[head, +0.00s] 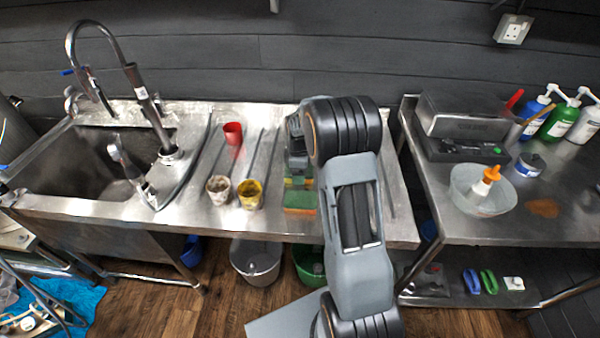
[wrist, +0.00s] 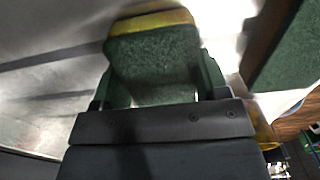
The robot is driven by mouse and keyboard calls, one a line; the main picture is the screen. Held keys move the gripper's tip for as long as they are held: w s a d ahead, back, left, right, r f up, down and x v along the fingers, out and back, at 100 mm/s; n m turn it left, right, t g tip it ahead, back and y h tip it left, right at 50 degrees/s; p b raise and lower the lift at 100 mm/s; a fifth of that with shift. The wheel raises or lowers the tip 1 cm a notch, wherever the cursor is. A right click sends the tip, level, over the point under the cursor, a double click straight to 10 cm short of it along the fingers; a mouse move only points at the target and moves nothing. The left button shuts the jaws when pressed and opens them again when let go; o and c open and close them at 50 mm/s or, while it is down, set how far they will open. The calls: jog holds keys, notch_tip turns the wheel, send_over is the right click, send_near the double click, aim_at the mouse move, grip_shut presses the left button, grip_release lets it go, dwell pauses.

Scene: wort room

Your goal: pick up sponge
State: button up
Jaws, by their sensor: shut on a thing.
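A green and yellow sponge (wrist: 155,62) is between the two fingers of my gripper (wrist: 156,88) in the wrist view, its green scouring face toward the camera. My gripper is shut on it. In the head view my gripper (head: 298,168) is over the right part of the steel drainboard, and the held sponge (head: 297,183) shows just below it. A second green sponge (head: 300,199) with an orange edge lies close in front of it. A green pad (wrist: 292,45) also shows at the right of the wrist view. I cannot tell whether the held sponge touches the drainboard.
A red cup (head: 233,133), a white cup (head: 218,190) and a yellow cup (head: 250,193) are left of my gripper. The sink (head: 75,170) and tap are farther left. A right-hand table holds a clear bowl (head: 483,203) and bottles. Buckets stand under the drainboard.

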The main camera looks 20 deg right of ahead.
jog(key=shift+r, duration=0.15)
jog(key=shift+r, duration=0.2)
notch_tip(320, 180, up, 2)
jog(key=shift+r, duration=0.1)
jog(key=s+a+r+b, duration=0.1)
jog(key=s+a+r, duration=0.2)
jog(key=a+r, duration=0.7)
jog(key=shift+s+a, duration=0.4)
jog(key=shift+a, duration=1.35)
